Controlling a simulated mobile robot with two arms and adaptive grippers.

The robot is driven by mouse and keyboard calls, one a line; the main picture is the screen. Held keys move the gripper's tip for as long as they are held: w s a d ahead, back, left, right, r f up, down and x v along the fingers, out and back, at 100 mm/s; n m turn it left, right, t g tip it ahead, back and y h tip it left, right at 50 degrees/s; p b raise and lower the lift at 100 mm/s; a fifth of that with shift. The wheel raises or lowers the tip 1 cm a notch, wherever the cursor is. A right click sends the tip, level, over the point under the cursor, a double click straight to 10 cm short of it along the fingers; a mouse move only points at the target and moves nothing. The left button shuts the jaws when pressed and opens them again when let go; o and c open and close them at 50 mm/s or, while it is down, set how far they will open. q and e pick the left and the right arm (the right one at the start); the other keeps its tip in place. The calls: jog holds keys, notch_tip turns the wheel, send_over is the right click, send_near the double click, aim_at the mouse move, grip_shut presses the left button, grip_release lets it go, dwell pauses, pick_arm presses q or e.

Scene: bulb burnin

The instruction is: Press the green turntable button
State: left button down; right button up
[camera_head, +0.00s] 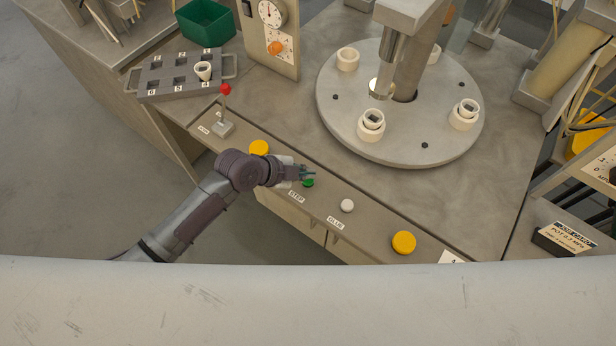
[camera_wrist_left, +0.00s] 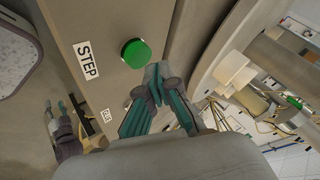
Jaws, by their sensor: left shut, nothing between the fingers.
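The green button (camera_head: 308,183) sits on the sloped front panel beside the STEP label. In the left wrist view it is a domed green cap (camera_wrist_left: 136,53) next to the same label (camera_wrist_left: 86,60). My left gripper (camera_head: 303,173) is shut and empty, just beside the button in the head view. In the left wrist view its closed fingertips (camera_wrist_left: 155,75) lie close to the button's edge; I cannot tell whether they touch. Another gripper (camera_wrist_left: 62,115), apparently my right one, shows small at the lower left of the wrist view. It is not in the head view.
The round turntable (camera_head: 340,125) with white sockets lies behind, under a metal column.

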aim_at(306, 181)
pick_arm(q)
jog(key=shift+f, duration=0.1)
jog(key=shift+f+b, duration=0.35)
jog(key=shift+f+b, duration=0.45)
jog(key=shift+f, duration=0.05)
dwell(0.8)
jog(key=shift+r, duration=0.1)
jog(key=shift+r+p, duration=0.75)
jog(key=shift+r, duration=0.1)
notch_tip(306, 181, up, 5)
jog(key=p, duration=0.4)
jog(key=shift+s, duration=0.1)
dwell(0.8)
